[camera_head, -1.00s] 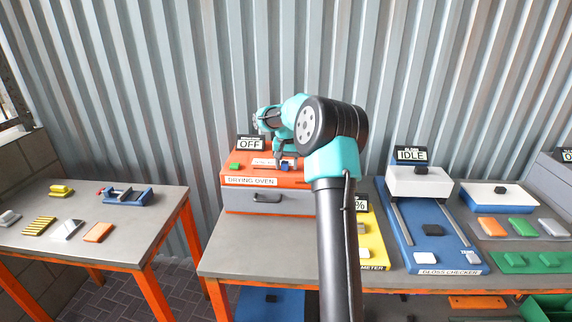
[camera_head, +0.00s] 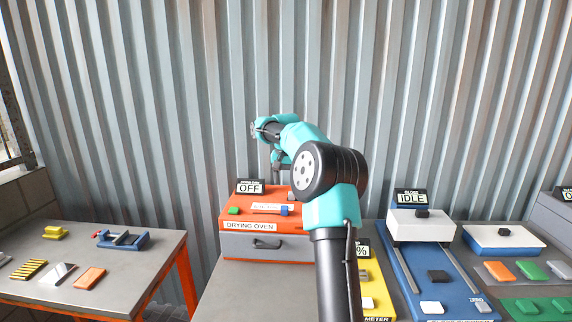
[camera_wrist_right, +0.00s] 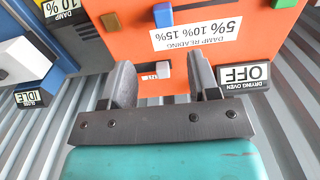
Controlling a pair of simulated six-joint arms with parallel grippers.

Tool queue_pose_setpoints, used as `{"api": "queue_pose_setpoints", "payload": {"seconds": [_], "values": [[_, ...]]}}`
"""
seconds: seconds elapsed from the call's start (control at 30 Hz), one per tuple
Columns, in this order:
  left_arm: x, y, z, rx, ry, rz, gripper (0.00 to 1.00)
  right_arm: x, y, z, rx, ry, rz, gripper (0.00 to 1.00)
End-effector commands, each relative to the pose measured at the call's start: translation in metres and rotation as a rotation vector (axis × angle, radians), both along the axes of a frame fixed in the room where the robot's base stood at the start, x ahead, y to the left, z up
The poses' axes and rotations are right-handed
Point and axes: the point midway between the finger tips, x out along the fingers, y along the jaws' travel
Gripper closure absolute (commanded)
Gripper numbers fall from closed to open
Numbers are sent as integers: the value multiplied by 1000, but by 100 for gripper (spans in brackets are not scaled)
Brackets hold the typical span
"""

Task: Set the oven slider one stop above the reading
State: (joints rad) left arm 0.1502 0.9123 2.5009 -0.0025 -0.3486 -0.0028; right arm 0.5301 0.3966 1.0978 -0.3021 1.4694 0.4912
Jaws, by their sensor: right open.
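The orange drying oven (camera_head: 240,226) stands on the middle bench, with its display (camera_head: 250,187) reading OFF. Its blue slider (camera_head: 284,210) is at the right end of the white scale label (camera_head: 265,208). In the right wrist view the blue slider (camera_wrist_right: 163,15) shows upside down beside the 15% end of the label (camera_wrist_right: 197,33), which reads 5% 10% 15%. A display (camera_wrist_right: 62,8) there reads DAMP 10%. My right gripper (camera_head: 277,165) is above the oven, apart from the slider; its open fingers (camera_wrist_right: 163,82) are empty. My left gripper is out of view.
A green button (camera_head: 233,211) sits left of the scale. The yellow meter (camera_head: 374,290) is right of the oven, partly behind my right arm. The blue gloss checker (camera_head: 400,262) reads IDLE. A left table (camera_head: 140,265) holds a blue clamp and blocks.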

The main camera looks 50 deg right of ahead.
Motion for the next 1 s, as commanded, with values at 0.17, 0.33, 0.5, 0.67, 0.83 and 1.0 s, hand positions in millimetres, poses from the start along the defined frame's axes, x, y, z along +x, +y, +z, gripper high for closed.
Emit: {"api": "queue_pose_setpoints", "payload": {"seconds": [0.17, 0.33, 0.5, 0.67, 0.83, 1.0], "values": [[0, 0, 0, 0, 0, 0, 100, 1, 0, 33, -1, -2, -1, 45], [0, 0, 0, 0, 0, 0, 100, 0, -1, 50, -1, -1, -1, 45], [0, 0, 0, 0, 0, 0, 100, 0, 0, 56, -1, -1, 0, 45], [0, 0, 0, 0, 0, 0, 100, 0, 0, 56, -1, 1, 0, 45], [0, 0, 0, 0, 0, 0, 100, 0, 0, 56, -1, 1, 0, 45], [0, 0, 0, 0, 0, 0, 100, 2, 1, 53, 4, 0, 7, 45]]}}
